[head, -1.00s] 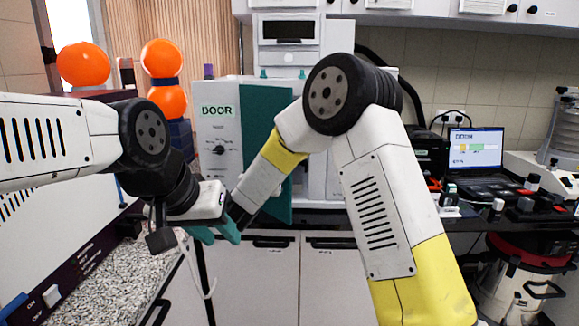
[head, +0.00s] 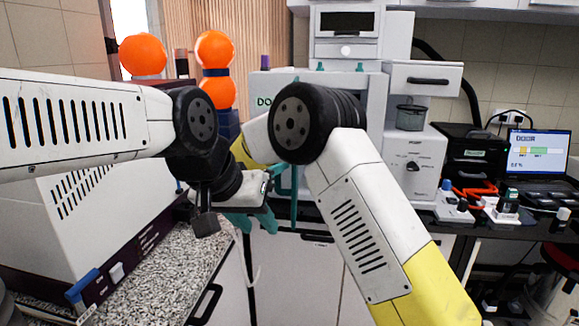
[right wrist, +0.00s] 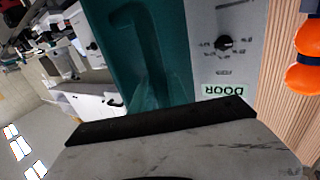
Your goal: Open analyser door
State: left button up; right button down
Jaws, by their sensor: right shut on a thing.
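The analyser is a white cabinet with a green DOOR label, partly hidden behind my right arm in the head view; its white front (right wrist: 232,60) and label (right wrist: 229,89) show upside down in the right wrist view. Its teal door (right wrist: 150,50) fills the middle of that view. In the head view, the door (head: 294,195) appears as a narrow, nearly edge-on strip.
A speckled worktop (head: 165,265) and a white machine (head: 95,215) stand at the left. Orange balls (head: 215,55) are behind. At the right are a white unit with a knob (head: 413,166), a laptop (head: 535,150) and small items on a dark bench.

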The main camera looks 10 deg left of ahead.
jog(key=shift+a, duration=0.25)
jog(key=c, duration=1.3)
grip_release()
jog(key=shift+d, duration=0.15)
